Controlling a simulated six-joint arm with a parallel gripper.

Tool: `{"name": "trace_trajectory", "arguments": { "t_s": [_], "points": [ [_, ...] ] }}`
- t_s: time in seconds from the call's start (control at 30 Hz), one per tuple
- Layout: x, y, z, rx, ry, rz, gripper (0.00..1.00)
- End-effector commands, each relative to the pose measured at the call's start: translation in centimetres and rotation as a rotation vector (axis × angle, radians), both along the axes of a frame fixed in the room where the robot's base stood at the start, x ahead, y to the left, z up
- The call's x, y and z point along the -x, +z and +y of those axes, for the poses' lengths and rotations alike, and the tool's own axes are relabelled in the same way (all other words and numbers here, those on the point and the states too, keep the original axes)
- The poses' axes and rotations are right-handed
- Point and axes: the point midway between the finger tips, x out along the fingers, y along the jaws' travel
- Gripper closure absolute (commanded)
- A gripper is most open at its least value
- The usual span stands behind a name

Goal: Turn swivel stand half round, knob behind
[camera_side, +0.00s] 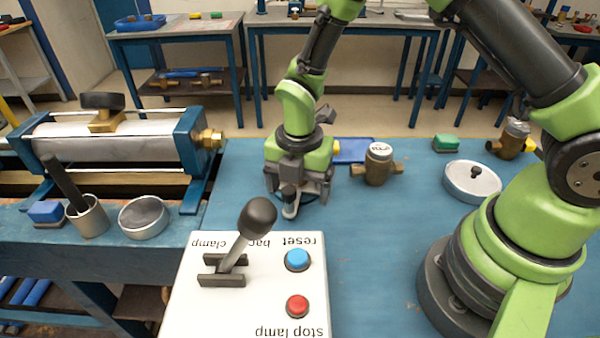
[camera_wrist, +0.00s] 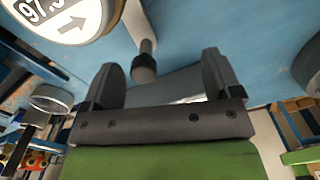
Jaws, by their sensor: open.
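In the wrist view a dark knob (camera_wrist: 145,68) on a pale grey stem lies between my two open fingers (camera_wrist: 160,64), nearer the left one; I cannot tell whether they touch. A round white dial (camera_wrist: 65,15) with digits and an arrow shows at the top left, cut by the frame edge. In the side view my gripper (camera_side: 299,194) points down low over the blue table, with a small grey part (camera_side: 290,208) in front of and between its fingers. The rest of the swivel stand is mostly hidden by my gripper.
A brass meter (camera_side: 379,166) stands close right of my gripper. A white control box (camera_side: 210,315) with a ball-topped lever (camera_side: 258,216) is in front. A lidded round dish (camera_side: 472,182) is farther right.

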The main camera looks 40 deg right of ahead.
Motion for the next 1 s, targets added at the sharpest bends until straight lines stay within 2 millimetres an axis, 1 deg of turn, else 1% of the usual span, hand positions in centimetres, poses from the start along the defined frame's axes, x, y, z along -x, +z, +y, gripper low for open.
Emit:
{"name": "trace_trajectory", "arguments": {
  "t_s": [0.47, 1.0],
  "points": [
    [0.0, 0.1, 0.0, 0.0, 0.0, 0.0, 0.11],
    [-0.1, 4.5, 0.0, 0.0, 0.001, -0.003, 0.11]
  ]
}}
